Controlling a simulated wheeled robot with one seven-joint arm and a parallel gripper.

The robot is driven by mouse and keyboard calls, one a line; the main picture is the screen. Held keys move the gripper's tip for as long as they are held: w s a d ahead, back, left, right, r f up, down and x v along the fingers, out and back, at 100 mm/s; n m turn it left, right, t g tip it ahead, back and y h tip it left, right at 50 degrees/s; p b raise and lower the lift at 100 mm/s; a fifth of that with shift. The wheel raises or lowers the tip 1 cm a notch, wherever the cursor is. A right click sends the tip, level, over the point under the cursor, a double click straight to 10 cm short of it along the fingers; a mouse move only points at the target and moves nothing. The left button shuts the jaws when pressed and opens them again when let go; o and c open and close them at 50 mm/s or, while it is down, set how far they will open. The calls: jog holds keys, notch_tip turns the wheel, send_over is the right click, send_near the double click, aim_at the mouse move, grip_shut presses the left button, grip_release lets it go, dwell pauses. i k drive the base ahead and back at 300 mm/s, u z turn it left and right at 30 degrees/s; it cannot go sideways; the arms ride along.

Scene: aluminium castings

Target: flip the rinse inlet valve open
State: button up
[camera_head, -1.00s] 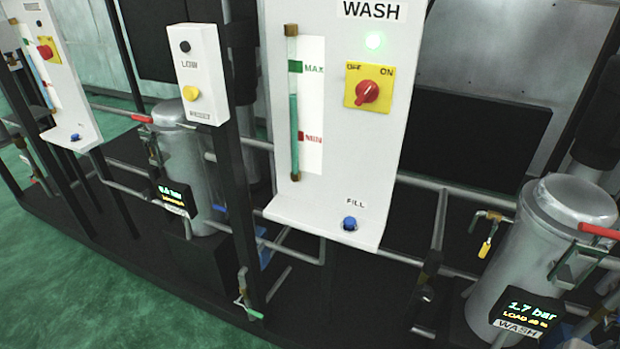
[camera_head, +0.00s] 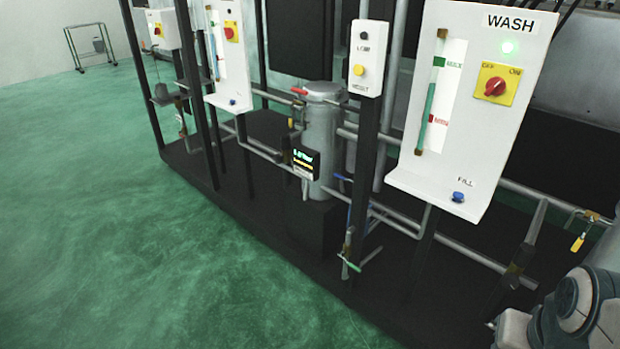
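No valve in view carries a readable rinse label. A red lever handle (camera_head: 298,91) sits on the pipe at the upper left of a grey cylindrical housing (camera_head: 320,135), behind the second panel from the right. The lever looks roughly level and small; I cannot tell whether it is open or shut. A display (camera_head: 305,162) hangs on that housing, its text too small to read surely. Another valve with a green handle (camera_head: 350,264) is low by the dark post, and a blue handle (camera_head: 342,177) is beside the housing. My gripper is not in view; only my arm shows at the lower right.
The WASH panel (camera_head: 408,172) with a red rotary switch (camera_head: 495,87) stands at right. A yellow-handled valve (camera_head: 577,243) hangs at far right. A LOW box (camera_head: 368,58) is on a dark post. The green floor (camera_head: 130,230) at left is clear; a wheeled rack (camera_head: 90,46) stands far back.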

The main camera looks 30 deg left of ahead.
aim_at(345, 179)
jog(key=u, duration=0.85)
jog(key=i, duration=1.15)
jog(key=u, duration=0.1)
jog(key=k, duration=0.55)
jog(key=u, duration=0.6)
jog(key=i, duration=1)
jog(key=z, duration=0.35)
